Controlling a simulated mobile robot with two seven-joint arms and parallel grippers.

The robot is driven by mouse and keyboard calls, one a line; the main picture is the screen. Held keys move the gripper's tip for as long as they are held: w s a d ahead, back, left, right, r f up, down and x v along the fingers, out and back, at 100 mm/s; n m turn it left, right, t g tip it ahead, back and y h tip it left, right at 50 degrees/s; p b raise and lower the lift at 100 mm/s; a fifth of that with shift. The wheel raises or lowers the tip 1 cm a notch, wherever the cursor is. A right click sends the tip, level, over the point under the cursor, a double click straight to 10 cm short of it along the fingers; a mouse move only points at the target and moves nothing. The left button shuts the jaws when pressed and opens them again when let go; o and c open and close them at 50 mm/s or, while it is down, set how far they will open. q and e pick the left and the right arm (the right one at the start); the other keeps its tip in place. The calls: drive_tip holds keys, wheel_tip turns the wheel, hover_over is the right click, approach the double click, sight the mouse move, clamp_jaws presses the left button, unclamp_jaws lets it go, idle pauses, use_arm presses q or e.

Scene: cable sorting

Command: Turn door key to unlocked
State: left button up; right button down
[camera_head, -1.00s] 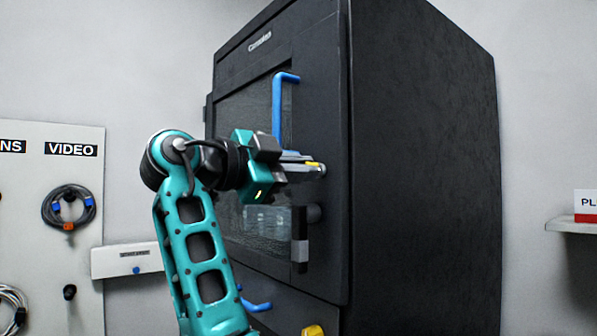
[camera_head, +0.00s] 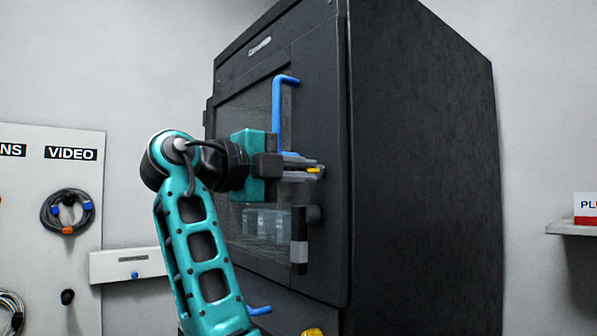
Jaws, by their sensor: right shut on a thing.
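My right gripper (camera_head: 316,170) is at the door's right part, just right of and below the blue handle. It is shut on a small yellow key (camera_head: 314,171), of which only a little shows between the fingers. The lock behind the fingertips is mostly hidden, so I cannot tell the key's exact angle. My left gripper is not in view.
A black and grey latch-like knob (camera_head: 300,240) juts from the door just below my right gripper. Another blue handle (camera_head: 258,310) sits lower down. A cable board (camera_head: 50,165) hangs at the left, and a white shelf (camera_head: 570,228) is at the right.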

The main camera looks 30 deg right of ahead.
idle(0.5)
drive_tip(key=c, duration=1.2)
unclamp_jaws()
drive_tip(key=s+a, duration=0.1)
drive_tip(key=a, duration=1.1)
drive_tip(key=shift+a, duration=0.4)
